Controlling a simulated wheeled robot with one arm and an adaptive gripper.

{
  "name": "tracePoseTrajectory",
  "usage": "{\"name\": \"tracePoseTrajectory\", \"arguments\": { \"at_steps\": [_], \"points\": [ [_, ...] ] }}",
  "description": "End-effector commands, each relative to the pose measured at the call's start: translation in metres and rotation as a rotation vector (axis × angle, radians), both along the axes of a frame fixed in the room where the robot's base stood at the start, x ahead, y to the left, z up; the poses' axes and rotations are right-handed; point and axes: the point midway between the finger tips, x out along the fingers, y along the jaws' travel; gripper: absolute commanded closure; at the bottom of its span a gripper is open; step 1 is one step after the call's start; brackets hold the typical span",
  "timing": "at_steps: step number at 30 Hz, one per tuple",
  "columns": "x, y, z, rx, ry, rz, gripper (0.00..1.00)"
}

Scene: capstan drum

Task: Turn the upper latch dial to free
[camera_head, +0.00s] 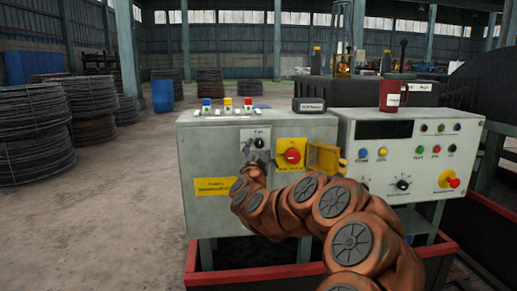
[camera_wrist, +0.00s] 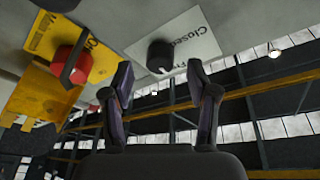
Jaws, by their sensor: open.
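The upper latch dial, a black round knob (camera_wrist: 161,55) on a pale plate, is in the upper middle of the wrist view. "Closed" is printed on the plate, and another word is partly cut off by a fingertip. In the head view the dial (camera_head: 258,142) is small on the grey cabinet's front, just above my gripper (camera_head: 260,158). In the wrist view my gripper (camera_wrist: 160,88) is open and empty. Its two dark fingers stand apart, with the knob beyond and between the tips, apparently not gripped.
A red rotary switch (camera_wrist: 72,62) on a yellow plate is close by; it also shows in the head view (camera_head: 292,155). An open yellow cover (camera_head: 323,157) stands right of it. A second console (camera_head: 410,160) with buttons adjoins on the right.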

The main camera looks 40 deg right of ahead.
Motion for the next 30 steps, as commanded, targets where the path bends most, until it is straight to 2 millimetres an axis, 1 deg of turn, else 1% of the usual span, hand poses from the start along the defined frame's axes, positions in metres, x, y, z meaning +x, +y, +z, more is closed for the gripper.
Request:
{"name": "tracePoseTrajectory", "arguments": {
  "at_steps": [16, 30],
  "points": [
    [-0.044, 0.053, -0.014, -0.002, -0.001, 0.001, 0.41],
    [-0.050, 0.069, -0.019, -0.002, 0.003, 0.012, 0.41]
  ]
}}
